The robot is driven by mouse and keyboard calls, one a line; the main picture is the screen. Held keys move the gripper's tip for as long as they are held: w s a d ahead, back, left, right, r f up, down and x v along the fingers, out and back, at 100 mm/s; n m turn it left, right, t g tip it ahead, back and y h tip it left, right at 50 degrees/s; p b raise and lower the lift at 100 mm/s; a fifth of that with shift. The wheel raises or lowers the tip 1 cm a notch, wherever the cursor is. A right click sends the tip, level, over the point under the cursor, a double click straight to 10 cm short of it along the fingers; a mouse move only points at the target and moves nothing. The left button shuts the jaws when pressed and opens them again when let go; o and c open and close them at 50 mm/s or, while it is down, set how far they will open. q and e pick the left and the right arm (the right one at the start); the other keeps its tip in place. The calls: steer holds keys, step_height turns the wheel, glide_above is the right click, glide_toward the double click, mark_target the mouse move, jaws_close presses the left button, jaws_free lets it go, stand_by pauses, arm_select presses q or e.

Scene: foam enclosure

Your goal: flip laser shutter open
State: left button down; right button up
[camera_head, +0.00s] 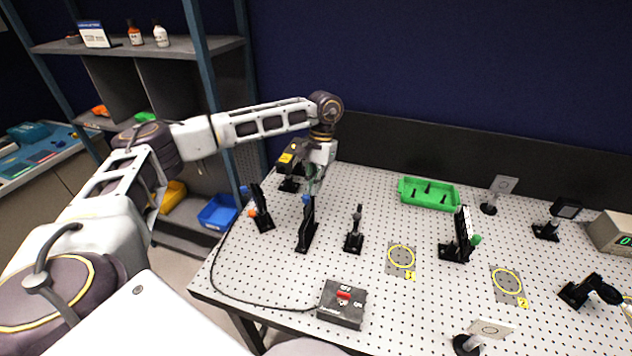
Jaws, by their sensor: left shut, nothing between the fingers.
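My left gripper (315,184) reaches down from the left arm over the back left of the perforated table (370,237). It is shut and holds nothing. Just below its fingertips stands a tall black mount (307,228) with a blue top; I cannot tell whether they touch. A laser shutter is not clearly identifiable; this mount or the black mount with blue and orange knobs (261,212) to its left may be it. A yellow-marked dark device (289,155) is partly hidden behind the gripper. My right gripper is not in view.
A control box (341,304) with a red switch and a cable sits at the front. A shorter black post (354,232), a green tray (428,194), a black mount with a green knob (457,240) and several other optics stand to the right. Yellow rings (402,256) mark bare spots.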

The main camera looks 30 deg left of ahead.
mark_target(307, 205)
arm_select(q)
steer(key=shift+s, duration=0.1)
stand_by(0.3)
steer(key=shift+s+d+b, duration=0.25)
steer(key=shift+s, duration=0.7)
steer(key=shift+s+d+b, duration=0.2)
steer(key=shift+s+b, duration=0.05)
steer(key=shift+s, duration=0.65)
steer(key=shift+d, duration=0.1)
